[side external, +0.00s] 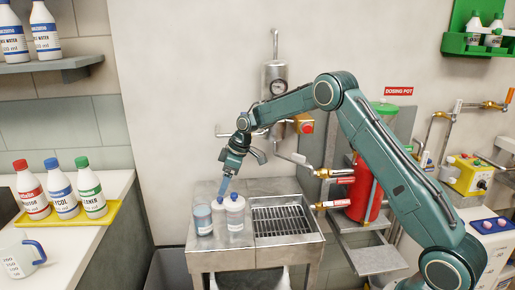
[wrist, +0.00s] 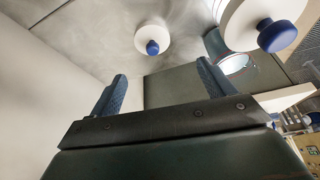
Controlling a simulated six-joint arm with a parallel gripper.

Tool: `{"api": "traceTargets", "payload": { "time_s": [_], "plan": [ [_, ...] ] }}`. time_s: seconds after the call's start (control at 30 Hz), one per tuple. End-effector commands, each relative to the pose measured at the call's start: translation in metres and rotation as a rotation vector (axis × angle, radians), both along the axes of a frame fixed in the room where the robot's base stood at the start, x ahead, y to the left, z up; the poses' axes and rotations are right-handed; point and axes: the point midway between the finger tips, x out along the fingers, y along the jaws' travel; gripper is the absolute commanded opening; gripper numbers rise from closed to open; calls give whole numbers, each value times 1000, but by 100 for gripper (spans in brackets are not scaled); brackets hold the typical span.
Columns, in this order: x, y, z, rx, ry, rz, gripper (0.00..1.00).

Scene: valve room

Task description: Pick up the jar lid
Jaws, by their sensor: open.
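My gripper (side external: 224,185) points down just above the bottles on the left of the metal bench. In the wrist view its two blue fingers (wrist: 162,84) stand wide apart with nothing between them. A clear jar of bluish liquid (side external: 204,221) stands at the left.
The metal bench (side external: 255,255) has a drain grate (side external: 281,220) at its right, which is clear. Red-handled valves and a red dosing pot (side external: 366,190) stand to the right. A yellow tray (side external: 70,228) holds several bottles at left.

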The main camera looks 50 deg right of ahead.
Motion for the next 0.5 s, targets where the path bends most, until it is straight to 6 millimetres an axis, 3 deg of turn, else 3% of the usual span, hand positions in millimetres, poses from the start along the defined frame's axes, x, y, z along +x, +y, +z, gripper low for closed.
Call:
{"api": "traceTargets", "payload": {
  "time_s": [0.1, 0.5],
  "plan": [
    [5, -7, -10, 6, -8, 4, 82],
    [9, -8, -20, 7, -12, 6, 82]
  ]
}}
